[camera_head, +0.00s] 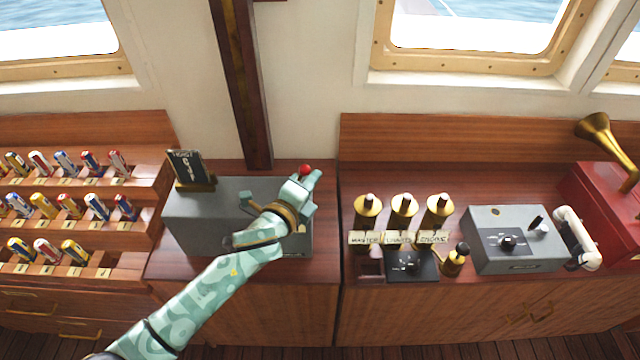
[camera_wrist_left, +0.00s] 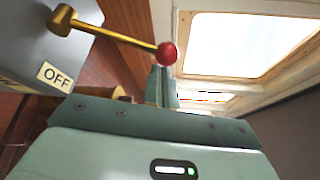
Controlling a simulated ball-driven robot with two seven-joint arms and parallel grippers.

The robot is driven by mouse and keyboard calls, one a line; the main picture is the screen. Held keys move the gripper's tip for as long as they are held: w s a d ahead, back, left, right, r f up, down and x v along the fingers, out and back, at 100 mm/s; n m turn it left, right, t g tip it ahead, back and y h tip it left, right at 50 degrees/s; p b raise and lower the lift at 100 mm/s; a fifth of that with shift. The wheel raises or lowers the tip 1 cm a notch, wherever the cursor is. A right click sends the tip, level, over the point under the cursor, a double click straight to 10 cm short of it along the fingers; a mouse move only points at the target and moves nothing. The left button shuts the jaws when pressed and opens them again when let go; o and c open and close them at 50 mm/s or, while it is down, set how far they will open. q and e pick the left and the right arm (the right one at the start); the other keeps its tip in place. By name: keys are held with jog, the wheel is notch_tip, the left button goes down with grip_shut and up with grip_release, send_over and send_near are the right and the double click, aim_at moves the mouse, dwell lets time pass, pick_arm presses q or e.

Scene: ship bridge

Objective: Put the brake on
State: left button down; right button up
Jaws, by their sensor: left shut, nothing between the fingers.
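A grey box (camera_head: 200,215) stands on the wooden counter, and a brass lever with a red ball knob (camera_head: 305,169) belongs to it. In the left wrist view the brass lever (camera_wrist_left: 112,34) runs from the grey box (camera_wrist_left: 40,45) to the red knob (camera_wrist_left: 166,53). A label reading OFF (camera_wrist_left: 55,76) is on the box. My left gripper (camera_head: 314,177) is shut and empty, close beside the red knob; its fingers (camera_wrist_left: 160,86) appear right below the knob in the wrist view. I cannot tell whether they touch. My arm hides part of the box. My right gripper is not in view.
A small dark sign (camera_head: 187,167) stands on the box. Racks of rolled flags (camera_head: 70,205) are at the left. Brass-topped handles (camera_head: 403,212), another grey box (camera_head: 512,240) with a knob, and a red case (camera_head: 610,205) with a brass horn are at the right.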

pick_arm(q)
jog(key=shift+a+r+n+t+b, duration=0.2)
jog(key=shift+a+n+t+b, duration=0.1)
jog(key=shift+a+n, duration=0.15)
dwell(0.5)
jog(key=shift+a+r+n+t+h+b, duration=0.2)
jog(key=shift+a+n+t+h+b, duration=0.1)
jog(key=shift+a+n, duration=0.15)
jog(key=a+n+t+b, duration=0.4)
jog(key=a+n+b, duration=0.1)
jog(key=a+n, duration=0.2)
jog(key=shift+r+n+h, duration=0.15)
jog(key=shift+n+h, duration=0.15)
jog(key=shift+n, duration=0.4)
jog(key=shift+a, duration=0.1)
